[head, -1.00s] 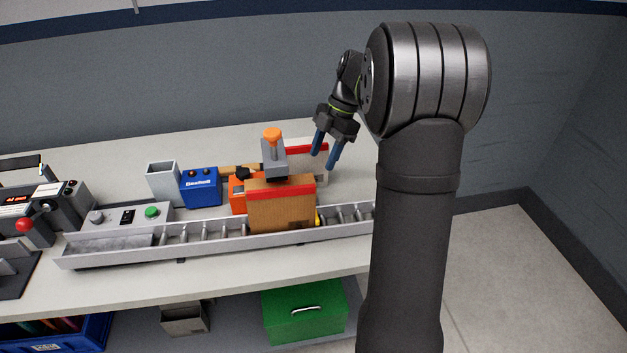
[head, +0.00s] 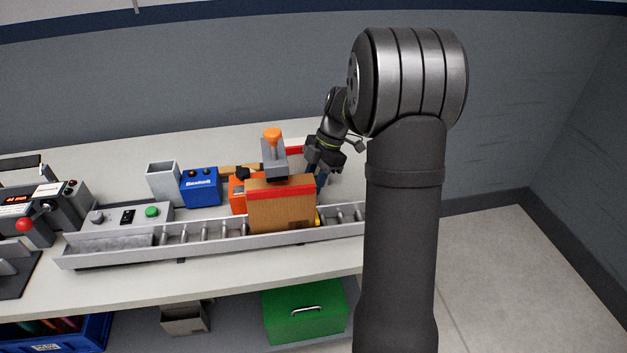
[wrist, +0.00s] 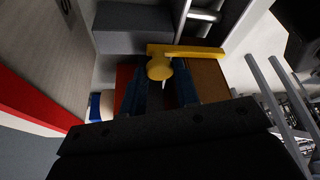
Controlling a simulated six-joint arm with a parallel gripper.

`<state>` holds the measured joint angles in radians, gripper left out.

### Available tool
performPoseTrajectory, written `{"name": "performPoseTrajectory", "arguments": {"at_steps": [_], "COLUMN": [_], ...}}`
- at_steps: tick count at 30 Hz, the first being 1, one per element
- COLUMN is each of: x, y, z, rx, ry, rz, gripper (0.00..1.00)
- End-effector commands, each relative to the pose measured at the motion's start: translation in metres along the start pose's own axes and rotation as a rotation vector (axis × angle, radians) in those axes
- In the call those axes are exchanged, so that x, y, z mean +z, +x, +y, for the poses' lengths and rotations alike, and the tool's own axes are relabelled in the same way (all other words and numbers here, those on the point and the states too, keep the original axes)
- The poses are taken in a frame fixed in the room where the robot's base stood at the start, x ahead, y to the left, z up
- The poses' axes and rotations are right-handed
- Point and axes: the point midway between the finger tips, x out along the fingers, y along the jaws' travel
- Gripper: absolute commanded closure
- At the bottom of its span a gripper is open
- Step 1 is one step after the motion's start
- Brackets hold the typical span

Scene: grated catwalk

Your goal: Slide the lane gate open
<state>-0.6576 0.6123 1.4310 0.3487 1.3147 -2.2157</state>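A yellow handle with a round knob and a flat bar (wrist: 160,66) shows in the wrist view; I take it for part of the lane gate. In the head view only a small yellow bit (head: 318,217) shows at the right end of a brown, red-topped panel or box (head: 282,207), which hides the rest. My gripper (head: 316,184) points down behind that panel's right end. In the wrist view its blue fingers (wrist: 160,85) are apart, one on each side of the knob. I cannot tell whether they touch it.
The brown piece stands at a roller conveyor (head: 110,255). Close left of my gripper is a grey clamp-like block with an orange knob (head: 273,150). A blue box (head: 201,187) and a control panel with a green button (head: 151,212) are further left. The bench right of my gripper looks clear.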

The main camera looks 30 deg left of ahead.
Motion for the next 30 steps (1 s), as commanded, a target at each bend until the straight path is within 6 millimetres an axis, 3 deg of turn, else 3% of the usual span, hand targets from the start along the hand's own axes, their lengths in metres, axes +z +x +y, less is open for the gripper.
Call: {"name": "performPoseTrajectory", "arguments": {"at_steps": [5, 15, 24, 25, 28, 30], "x": [0.0, 0.012, 0.013, 0.013, 0.013, 0.013], "y": [0.0, -0.005, -0.005, -0.005, -0.005, -0.005], "z": [0.001, 0.033, 0.035, 0.035, 0.035, 0.034], "rx": [-0.001, -0.001, -0.001, -0.001, -0.001, -0.001], "ry": [0.0, -0.001, -0.001, -0.001, -0.002, -0.001], "rz": [0.0, 0.003, 0.003, 0.003, 0.003, 0.003], "gripper": [0.94, 0.94, 0.94, 0.69, 0.5, 0.5]}}
